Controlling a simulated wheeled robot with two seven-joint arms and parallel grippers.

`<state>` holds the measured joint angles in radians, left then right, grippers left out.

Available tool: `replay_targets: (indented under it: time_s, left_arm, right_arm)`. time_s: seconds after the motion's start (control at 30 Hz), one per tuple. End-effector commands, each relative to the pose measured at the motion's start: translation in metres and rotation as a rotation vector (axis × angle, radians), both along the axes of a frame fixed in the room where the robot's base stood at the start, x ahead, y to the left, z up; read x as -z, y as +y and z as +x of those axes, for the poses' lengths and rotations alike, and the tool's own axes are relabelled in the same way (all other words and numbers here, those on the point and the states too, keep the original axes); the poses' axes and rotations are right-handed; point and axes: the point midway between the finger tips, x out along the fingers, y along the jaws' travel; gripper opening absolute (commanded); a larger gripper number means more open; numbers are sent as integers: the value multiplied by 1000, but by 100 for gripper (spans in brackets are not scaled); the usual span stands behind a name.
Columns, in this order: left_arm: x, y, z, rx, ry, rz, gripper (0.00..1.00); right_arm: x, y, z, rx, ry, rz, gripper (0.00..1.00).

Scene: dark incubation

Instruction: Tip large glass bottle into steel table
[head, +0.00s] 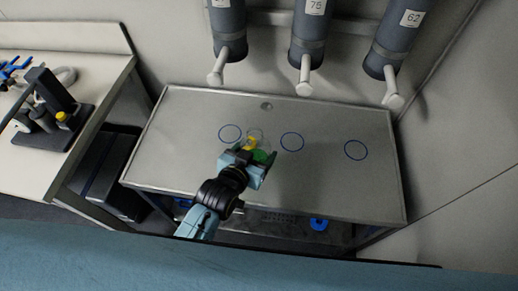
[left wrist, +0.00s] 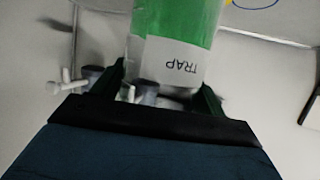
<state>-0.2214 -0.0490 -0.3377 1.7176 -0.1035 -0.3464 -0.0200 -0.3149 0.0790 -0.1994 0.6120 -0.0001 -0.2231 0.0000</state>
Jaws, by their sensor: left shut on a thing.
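The large glass bottle (left wrist: 174,25) is clear, holds green liquid and has a white label reading TRAP, upside down in the left wrist view. My left gripper (left wrist: 165,90) is shut on it, with one dark finger on each side. In the head view the gripper (head: 257,160) is over the middle of the steel table (head: 200,110) and partly hides the bottle; the green (head: 262,155) shows between the fingers. I cannot tell the bottle's exact tilt or whether it touches the table. My right gripper is not in view.
The tabletop bears several blue rings, including one at the right (head: 355,140), and a small round drain (head: 266,106) at the back. Three grey cylinders with white spouts, one in the middle (head: 310,30), hang behind. A bench (head: 100,75) with equipment stands left. The table's right side is clear.

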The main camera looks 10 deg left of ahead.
Motion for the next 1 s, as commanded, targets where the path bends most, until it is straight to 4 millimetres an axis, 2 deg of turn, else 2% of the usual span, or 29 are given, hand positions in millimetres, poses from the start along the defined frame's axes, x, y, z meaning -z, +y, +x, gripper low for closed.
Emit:
replay_targets:
  time_s: [0.1, 0.27, 0.5, 1.0]
  left_arm:
    - [8, -8, -6, 24, -1, -5, 33]
    - [16, -6, -5, 30, 16, -43, 33]
    - [32, 6, 2, 30, 98, -184, 33]
    - [53, 25, 13, 28, 231, -417, 33]
  right_arm:
    - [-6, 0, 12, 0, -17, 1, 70]
    - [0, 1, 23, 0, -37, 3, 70]
    - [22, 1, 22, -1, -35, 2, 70]
    - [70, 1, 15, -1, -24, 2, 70]
